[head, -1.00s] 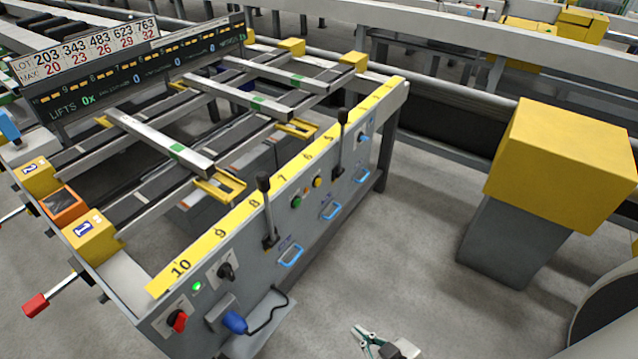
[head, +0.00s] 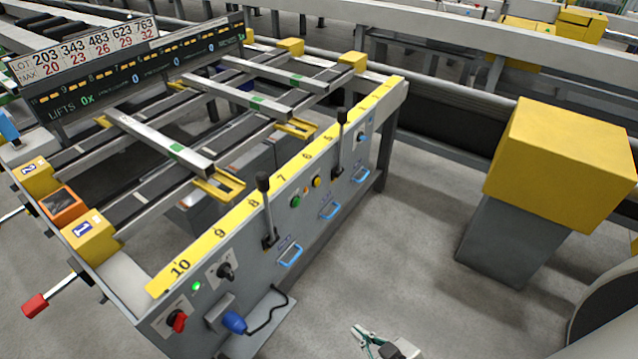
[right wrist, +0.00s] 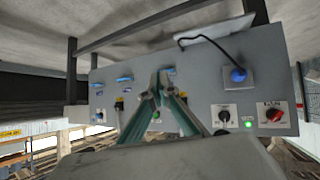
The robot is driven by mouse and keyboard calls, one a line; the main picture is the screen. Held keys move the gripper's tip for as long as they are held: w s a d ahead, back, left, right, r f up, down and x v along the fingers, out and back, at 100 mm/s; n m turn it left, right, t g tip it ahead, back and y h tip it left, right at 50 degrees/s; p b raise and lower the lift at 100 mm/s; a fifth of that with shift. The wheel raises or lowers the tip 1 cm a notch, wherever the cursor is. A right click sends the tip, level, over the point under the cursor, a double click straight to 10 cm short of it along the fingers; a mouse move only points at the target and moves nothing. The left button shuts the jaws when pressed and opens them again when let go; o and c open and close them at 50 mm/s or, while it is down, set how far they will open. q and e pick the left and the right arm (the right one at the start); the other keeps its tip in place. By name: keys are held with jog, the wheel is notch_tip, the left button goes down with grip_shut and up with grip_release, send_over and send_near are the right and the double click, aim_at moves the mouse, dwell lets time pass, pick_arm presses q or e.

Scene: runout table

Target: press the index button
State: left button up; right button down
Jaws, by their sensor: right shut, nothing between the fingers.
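The control panel (head: 240,270) is the grey front face of the runout table. Near its middle are a green button (head: 295,202) and a yellow button (head: 317,182). I cannot read which one is the index button. My right gripper (head: 360,332) shows at the bottom edge of the head view, over the floor and apart from the panel. In the right wrist view, where the panel appears upside down, its fingers (right wrist: 159,78) are shut and empty and point towards the panel. They hide part of it there. My left gripper is not in view.
A black lever (head: 266,210) and another lever (head: 341,130) stand up from the panel. Blue handles (head: 291,255), a blue plug (head: 234,322) with a cable and a red knob (head: 178,320) stick out. A yellow-topped box (head: 560,150) stands at right. The floor between is clear.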

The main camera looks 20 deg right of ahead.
dwell(0.6)
